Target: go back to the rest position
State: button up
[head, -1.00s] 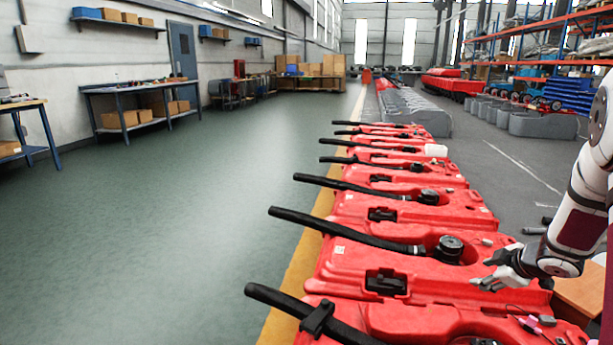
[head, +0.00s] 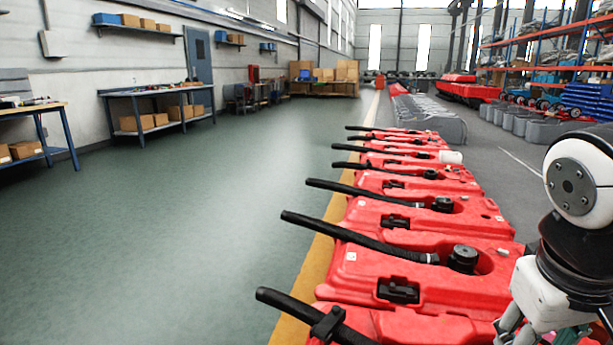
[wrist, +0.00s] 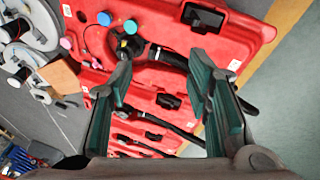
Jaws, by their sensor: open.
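My gripper (wrist: 165,105) is open and empty in the wrist view, its two green-padded fingers apart above the red tanks. In the head view my arm is at the lower right, and the gripper is largely cut off by the picture's edge. The nearest red tank (head: 425,325) lies below and left of it. The red tanks also fill much of the wrist view (wrist: 230,35), with black hoses and coloured caps. I see no object between the fingers.
A row of red tanks (head: 410,215) with black hoses (head: 355,237) runs away from me. Left of the yellow floor line (head: 305,265), the green floor (head: 180,230) is clear. Workbenches (head: 155,92) stand along the left wall. Shelving (head: 545,42) stands at the back right.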

jog(key=s+a+f+g+y, duration=0.1)
jog(key=s+a+g+y, duration=0.15)
jog(key=s+a, duration=0.8)
notch_tip(320, 180, up, 34)
jog(key=s+d+t+p, duration=0.1)
jog(key=t+p, duration=0.3)
jog(key=p, duration=2.8)
jog(key=shift+s+d+f+n, duration=0.15)
jog(key=shift+s+d+n, duration=0.15)
jog(key=shift+d, duration=0.5)
jog(key=shift+d+t, duration=0.15)
jog(key=shift+t, duration=0.1)
